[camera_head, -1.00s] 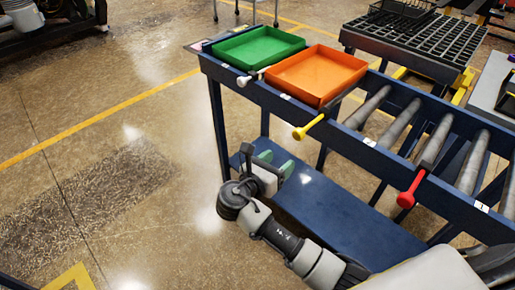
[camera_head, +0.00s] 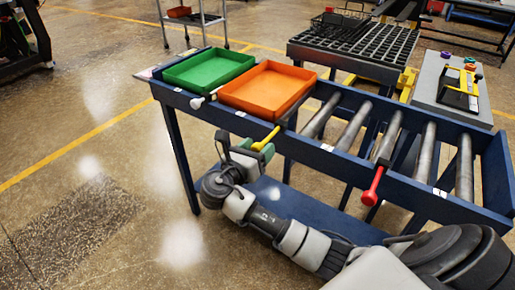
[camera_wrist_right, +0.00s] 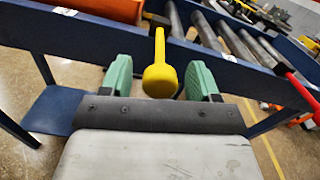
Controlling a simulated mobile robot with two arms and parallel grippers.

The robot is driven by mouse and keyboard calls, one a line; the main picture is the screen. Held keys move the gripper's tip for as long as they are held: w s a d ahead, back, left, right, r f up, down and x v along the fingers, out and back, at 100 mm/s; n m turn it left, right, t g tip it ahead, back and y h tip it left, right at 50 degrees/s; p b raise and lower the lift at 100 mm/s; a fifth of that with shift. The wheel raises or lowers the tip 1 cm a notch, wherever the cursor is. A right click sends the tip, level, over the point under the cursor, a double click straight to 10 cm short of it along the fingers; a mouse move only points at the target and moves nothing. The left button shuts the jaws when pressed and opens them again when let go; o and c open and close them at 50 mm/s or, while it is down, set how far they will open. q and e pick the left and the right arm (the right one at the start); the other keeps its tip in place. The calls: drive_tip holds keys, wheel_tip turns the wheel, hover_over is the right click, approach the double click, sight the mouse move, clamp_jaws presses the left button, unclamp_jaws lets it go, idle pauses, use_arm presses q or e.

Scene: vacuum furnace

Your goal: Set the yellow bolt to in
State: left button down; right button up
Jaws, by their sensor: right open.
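The yellow bolt (camera_head: 265,139) has a round knob and sticks out from the blue side rail of the roller table, below the orange tray. In the right wrist view the bolt (camera_wrist_right: 160,72) points toward me, its knob between the two green fingers. My right gripper (camera_head: 247,152) is open around the knob, with a gap on both sides; it also shows in the right wrist view (camera_wrist_right: 160,82). My left gripper is not in view.
A green tray (camera_head: 208,73) and an orange tray (camera_head: 267,90) sit on the table. A blue lower shelf (camera_head: 318,217) lies below. Open floor is at left.

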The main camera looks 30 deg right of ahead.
sight(273, 132)
clamp_jaws()
drive_tip(key=shift+d, duration=0.2)
drive_tip(key=p+x, duration=0.4)
drive_tip(key=x, duration=0.3)
drive_tip(key=shift+r, duration=0.1)
drive_tip(key=shift+c, duration=2)
unclamp_jaws()
drive_tip(key=o, duration=0.4)
drive_tip(key=shift+w+d, duration=0.1)
